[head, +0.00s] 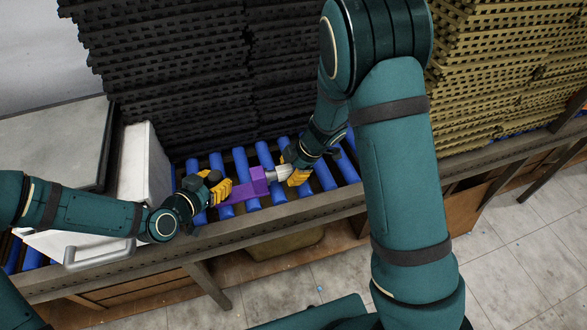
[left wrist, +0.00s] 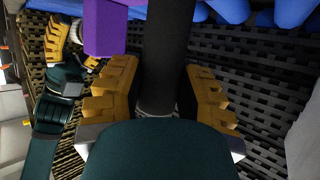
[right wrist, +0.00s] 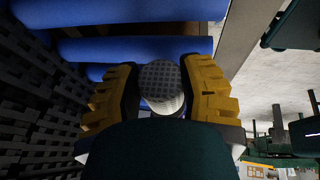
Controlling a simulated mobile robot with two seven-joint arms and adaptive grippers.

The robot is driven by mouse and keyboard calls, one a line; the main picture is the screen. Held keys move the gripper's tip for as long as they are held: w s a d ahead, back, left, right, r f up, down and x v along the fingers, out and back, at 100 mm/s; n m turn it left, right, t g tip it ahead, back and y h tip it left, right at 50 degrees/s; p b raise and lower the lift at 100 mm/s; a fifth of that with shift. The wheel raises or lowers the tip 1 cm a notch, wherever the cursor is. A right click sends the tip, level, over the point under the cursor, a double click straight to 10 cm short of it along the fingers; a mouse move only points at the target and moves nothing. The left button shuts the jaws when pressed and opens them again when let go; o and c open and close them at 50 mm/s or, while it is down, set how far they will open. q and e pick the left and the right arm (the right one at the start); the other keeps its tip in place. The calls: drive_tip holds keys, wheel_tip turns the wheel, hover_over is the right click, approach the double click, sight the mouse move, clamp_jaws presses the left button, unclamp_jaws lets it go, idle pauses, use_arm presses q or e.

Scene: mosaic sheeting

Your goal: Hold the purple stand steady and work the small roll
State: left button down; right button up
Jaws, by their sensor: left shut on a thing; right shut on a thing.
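The purple stand (head: 243,194) is a flat bar with an upright block at its right end, above the blue rollers in the head view. Part of it shows at the top of the left wrist view (left wrist: 104,28). My left gripper (head: 220,191) is at the stand's left end, its yellow fingers shut on a dark round bar (left wrist: 165,70) that appears to be the stand's handle. The small roll (head: 271,174), pale with a dark textured end (right wrist: 160,78), sits beside the block's right side. My right gripper (head: 291,173) is shut on the roll, one finger on each side.
Blue rollers (head: 241,163) run beneath both grippers, with a metal rail (head: 180,246) along the front. Stacked black sheets (head: 190,70) rise behind and tan stacked sheets (head: 500,60) stand at the right. A white box (head: 147,165) stands at the left.

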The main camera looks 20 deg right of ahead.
drive_tip(key=shift+a, duration=0.65)
drive_tip(key=shift+a, duration=0.35)
drive_tip(key=shift+a, duration=0.25)
drive_tip(key=o, duration=1.2)
drive_tip(key=v, duration=1.2)
